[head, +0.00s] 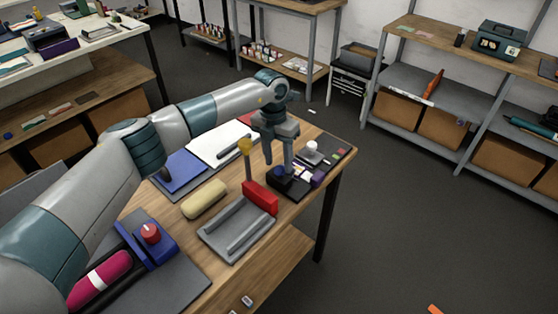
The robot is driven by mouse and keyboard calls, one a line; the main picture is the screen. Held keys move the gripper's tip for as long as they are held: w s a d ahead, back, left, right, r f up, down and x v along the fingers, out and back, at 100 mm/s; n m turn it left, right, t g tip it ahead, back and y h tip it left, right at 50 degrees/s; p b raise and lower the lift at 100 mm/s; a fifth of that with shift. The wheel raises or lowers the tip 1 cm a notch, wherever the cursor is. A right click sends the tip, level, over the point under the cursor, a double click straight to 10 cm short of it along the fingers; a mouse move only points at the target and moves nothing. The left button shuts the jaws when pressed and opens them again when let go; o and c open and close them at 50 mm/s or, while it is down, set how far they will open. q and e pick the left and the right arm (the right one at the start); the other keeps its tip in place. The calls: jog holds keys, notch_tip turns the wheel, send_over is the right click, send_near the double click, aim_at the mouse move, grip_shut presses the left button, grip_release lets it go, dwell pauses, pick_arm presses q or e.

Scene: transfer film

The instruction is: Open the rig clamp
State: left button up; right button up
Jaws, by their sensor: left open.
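A grey rig (236,228) with a raised-edged channel lies near the table's right front edge. At its back end is a red block (260,197) with an upright lever topped by a yellow knob (245,145), which looks like the rig clamp. The lever stands roughly vertical. My left gripper (278,162) is open, pointing down, to the right of the lever and apart from the knob. Its fingers hang in front of a small dark tray (288,184); I cannot tell whether they touch it. My right gripper is not in view.
A pale yellow roll (204,199) lies left of the rig. A blue fixture with a red knob (150,232) and a magenta roll (100,281) are nearer me, under my left arm. An open notebook (220,145) lies behind.

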pick_arm(q)
jog(key=shift+d+f+p, duration=0.1)
jog(key=shift+f+p, duration=0.2)
jog(key=shift+f, duration=0.95)
jog(key=c, duration=1)
jog(key=shift+s+f, duration=0.1)
jog(key=shift+s+a+t+h+b, duration=0.25)
jog(key=shift+t+h+b, duration=0.15)
jog(key=shift+t, duration=0.1)
jog(key=o, duration=1)
